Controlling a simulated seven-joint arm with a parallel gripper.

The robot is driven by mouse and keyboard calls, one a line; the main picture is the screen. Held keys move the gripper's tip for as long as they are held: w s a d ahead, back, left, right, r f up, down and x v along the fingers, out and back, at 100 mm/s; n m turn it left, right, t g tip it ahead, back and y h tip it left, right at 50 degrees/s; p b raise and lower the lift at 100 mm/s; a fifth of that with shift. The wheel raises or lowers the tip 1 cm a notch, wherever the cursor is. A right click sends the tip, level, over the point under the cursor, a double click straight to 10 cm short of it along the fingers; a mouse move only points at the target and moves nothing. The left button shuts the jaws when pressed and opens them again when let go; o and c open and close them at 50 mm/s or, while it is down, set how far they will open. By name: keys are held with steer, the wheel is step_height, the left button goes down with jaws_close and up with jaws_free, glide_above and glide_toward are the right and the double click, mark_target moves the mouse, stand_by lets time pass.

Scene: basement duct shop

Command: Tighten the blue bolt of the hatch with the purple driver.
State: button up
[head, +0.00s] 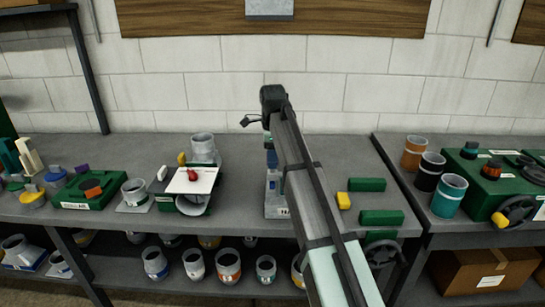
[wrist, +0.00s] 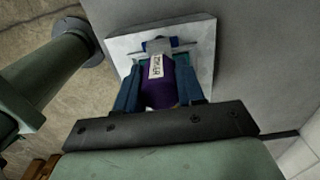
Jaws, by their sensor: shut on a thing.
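My gripper (wrist: 158,98) shows in the wrist view with its blue fingers shut on the purple driver (wrist: 160,88), which has a white label. Past the driver is a pale square plate (wrist: 201,58), apparently the hatch, with a dark blue part and a grey bar near its top edge. I cannot tell whether that blue part is the bolt, or whether the driver touches it; the driver's tip is hidden. In the head view my gripper (head: 271,155) points down over a grey, labelled piece (head: 274,208) on the bench, largely covered by my arm.
Left of my gripper stand a white board (head: 203,180) with a red item and a grey pot (head: 203,146). A second bench holds several cups and a green box with a handwheel (head: 515,211).

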steer(key=shift+f, duration=0.7)
stand_by(0.6)
steer(key=shift+m, duration=5.2)
